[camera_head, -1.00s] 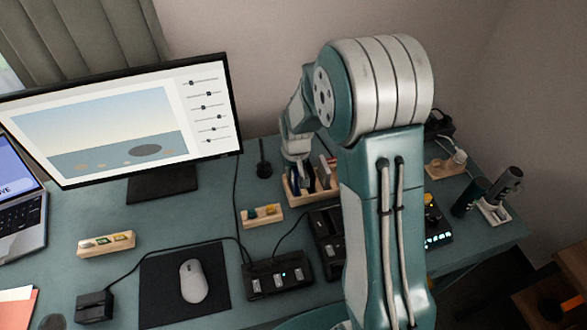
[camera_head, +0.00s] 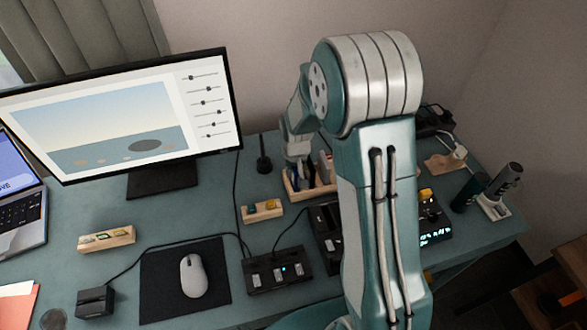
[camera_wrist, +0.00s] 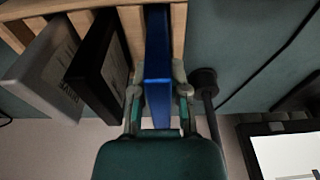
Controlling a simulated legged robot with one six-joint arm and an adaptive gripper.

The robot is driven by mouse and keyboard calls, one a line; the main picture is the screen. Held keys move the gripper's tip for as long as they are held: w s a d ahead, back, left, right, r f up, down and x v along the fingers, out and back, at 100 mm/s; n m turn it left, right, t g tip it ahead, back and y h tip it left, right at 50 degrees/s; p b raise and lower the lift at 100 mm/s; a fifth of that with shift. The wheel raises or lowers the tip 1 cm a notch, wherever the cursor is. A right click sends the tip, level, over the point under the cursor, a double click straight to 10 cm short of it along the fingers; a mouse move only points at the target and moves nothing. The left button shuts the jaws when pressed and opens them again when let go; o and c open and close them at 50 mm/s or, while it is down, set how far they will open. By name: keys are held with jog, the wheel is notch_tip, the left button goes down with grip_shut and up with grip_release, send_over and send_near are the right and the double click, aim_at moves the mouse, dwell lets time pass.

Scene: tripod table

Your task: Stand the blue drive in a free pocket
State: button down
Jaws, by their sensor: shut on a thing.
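The blue drive (camera_wrist: 157,60) stands on edge between the fingers of my gripper (camera_wrist: 158,90) in the wrist view. My gripper is shut on it; in the head view the gripper (camera_head: 297,160) is over the left part of the wooden rack (camera_head: 311,194). In the wrist view the blue drive lies between two slats of the rack (camera_wrist: 179,28), in line with the pocket there. How deep it sits, and whether it touches the bottom, is hidden. A black drive (camera_wrist: 98,62) and a grey drive (camera_wrist: 42,70) stand in pockets to its left.
A thin black stand (camera_wrist: 206,88) is close to the right of my gripper; it also shows in the head view (camera_head: 263,160). A small wooden tray (camera_head: 262,210) and a black box with buttons (camera_head: 277,272) lie in front. The monitor (camera_head: 120,120) stands left.

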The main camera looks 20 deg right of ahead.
jog(key=shift+f, duration=0.1)
jog(key=c, duration=0.5)
grip_release()
jog(key=shift+c, duration=0.2)
jog(key=r, duration=0.4)
jog(key=s+r, duration=0.1)
jog(key=r, duration=0.6)
jog(key=shift+s+r, duration=0.15)
jog(key=shift+r, duration=0.25)
jog(key=shift+s+r, duration=0.1)
jog(key=shift+r, duration=0.05)
jog(key=s+r+t, duration=0.2)
jog(key=s+r, duration=0.5)
jog(key=s, duration=0.4)
jog(key=s+r+t, duration=0.2)
jog(key=s+r, duration=0.5)
jog(key=s, duration=0.5)
jog(key=shift+r, duration=0.25)
